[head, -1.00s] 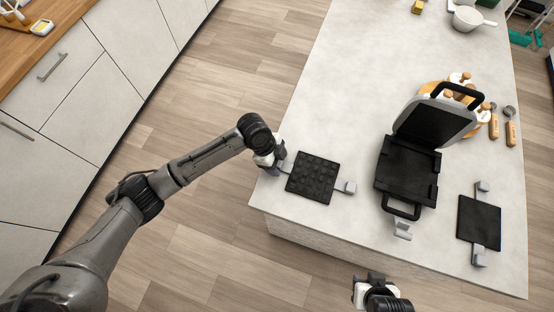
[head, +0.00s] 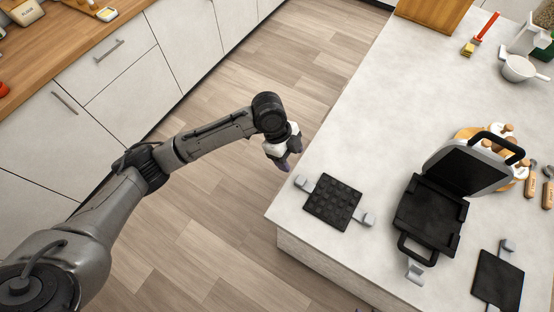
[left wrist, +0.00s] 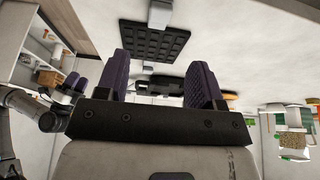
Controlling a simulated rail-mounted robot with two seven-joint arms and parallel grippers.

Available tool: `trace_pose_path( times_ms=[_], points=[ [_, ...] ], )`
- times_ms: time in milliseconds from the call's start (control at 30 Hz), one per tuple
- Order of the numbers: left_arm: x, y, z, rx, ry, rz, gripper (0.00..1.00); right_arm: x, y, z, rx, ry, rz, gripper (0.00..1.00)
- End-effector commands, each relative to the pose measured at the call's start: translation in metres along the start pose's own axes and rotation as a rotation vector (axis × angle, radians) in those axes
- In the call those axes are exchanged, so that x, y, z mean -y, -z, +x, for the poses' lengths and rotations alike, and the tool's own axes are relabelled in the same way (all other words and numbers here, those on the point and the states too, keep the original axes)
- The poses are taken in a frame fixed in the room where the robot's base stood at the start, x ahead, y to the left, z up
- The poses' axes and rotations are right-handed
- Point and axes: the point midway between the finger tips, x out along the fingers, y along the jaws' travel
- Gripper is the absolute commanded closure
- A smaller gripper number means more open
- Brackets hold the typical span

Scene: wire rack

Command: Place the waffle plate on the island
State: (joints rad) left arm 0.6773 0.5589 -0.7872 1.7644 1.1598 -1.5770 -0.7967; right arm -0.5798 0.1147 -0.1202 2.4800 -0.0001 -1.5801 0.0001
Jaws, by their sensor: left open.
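The waffle plate (head: 332,201) is a black square plate with a raised grid and a grey tab on two opposite sides. It lies flat on the light island top (head: 350,130), near its left corner. My left gripper (head: 289,164) is open and empty, just off the island edge and apart from the plate. In the left wrist view its purple fingers (left wrist: 161,80) are spread, with the gridded plate (left wrist: 153,42) beyond them. My right gripper (left wrist: 74,84) shows small in the left wrist view; its opening is unclear.
An open black waffle maker (head: 428,216) stands right of the plate. A smooth black plate (head: 498,280) with a grey tab lies farther right. Mushroom-like pieces, wooden-handled tools and a white pan (head: 518,69) sit farther back. The island's middle is clear.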

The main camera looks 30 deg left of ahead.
Motion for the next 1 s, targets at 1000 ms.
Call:
trace_pose_path(
  times_ms=[1000],
  points=[
    [-0.182,-0.023,0.084,-0.061,0.322,-0.884,0.39,-0.002,-0.001,0.000,0.001,-0.004,-0.005,0.57]
  ],
)
